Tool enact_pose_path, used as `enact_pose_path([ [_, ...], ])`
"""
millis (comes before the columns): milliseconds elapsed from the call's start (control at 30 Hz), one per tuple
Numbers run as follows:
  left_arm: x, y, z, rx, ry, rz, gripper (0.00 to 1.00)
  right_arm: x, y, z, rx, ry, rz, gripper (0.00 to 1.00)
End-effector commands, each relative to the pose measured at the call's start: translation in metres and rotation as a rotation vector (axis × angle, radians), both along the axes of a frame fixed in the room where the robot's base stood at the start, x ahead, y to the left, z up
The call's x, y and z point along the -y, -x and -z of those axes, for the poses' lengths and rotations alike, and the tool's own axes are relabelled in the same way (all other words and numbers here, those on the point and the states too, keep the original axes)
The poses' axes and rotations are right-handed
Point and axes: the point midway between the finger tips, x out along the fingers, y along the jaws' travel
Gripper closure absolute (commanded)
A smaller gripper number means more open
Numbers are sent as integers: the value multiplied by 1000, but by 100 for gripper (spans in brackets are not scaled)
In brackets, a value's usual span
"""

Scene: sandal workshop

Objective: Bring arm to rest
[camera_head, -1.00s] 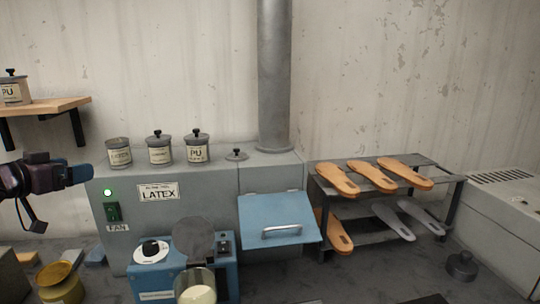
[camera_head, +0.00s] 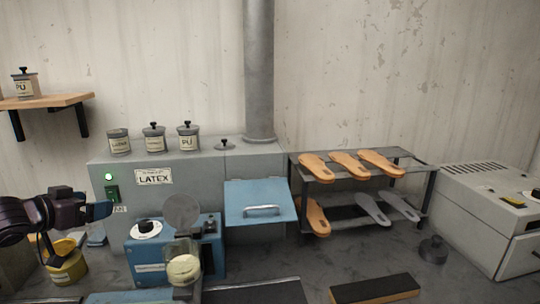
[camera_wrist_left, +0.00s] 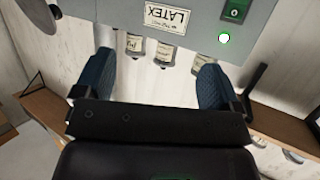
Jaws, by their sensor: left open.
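My left gripper (camera_head: 98,211) comes in from the left in the head view, in front of the grey fume box and above a yellow pot (camera_head: 68,266). In the left wrist view its two blue fingers (camera_wrist_left: 152,82) stand wide apart with nothing between them. Beyond the fingers that view shows the LATEX label (camera_wrist_left: 167,19), the green fan switch (camera_wrist_left: 236,10) and several jars, upside down. My right gripper is in neither view.
A blue machine (camera_head: 150,262) with a cream-filled cup stands right of the gripper. The grey box (camera_head: 160,205) carries jars and a blue flap (camera_head: 258,205). A rack (camera_head: 425,195) holds several soles. A wall shelf (camera_head: 45,101) is at upper left. A dark block (camera_head: 375,289) lies in front.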

Motion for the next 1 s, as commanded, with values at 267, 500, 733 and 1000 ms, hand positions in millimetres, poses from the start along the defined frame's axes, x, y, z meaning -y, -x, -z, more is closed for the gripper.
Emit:
enact_pose_path([
  [267, 48, 39, 103, -138, -53, 4, 11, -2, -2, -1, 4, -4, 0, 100],
  [500, 90, 90, 177, -260, -112, -12, 11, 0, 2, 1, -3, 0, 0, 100],
  [733, 123, 146, 224, -379, -157, -54, 11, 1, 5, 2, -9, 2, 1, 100],
  [1000, 149, 214, 255, -543, -192, -134, 11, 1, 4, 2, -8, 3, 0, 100],
])
